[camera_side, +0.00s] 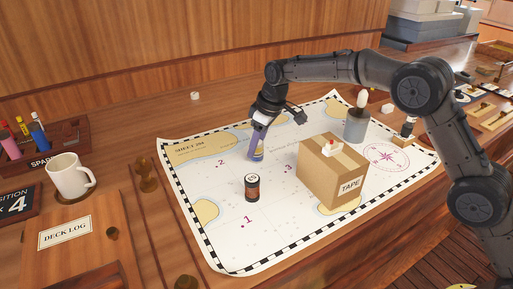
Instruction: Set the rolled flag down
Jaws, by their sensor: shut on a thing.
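The rolled flag (257,143) is a small purple-blue roll with a yellowish band near its lower end. My gripper (264,117) is shut on its upper part. The flag is slightly tilted over the chart (204,226), between the printed 2 and the cardboard box. Its lower end is close to the chart; I cannot tell whether it touches. The far side of the flag and part of my fingers are hidden.
A dark can (252,188) stands in front of the flag. A cardboard box (322,172) marked TAPE stands to its right, and a grey cylinder (356,126) behind that. A white mug (70,177) is at left. The chart's front left is clear.

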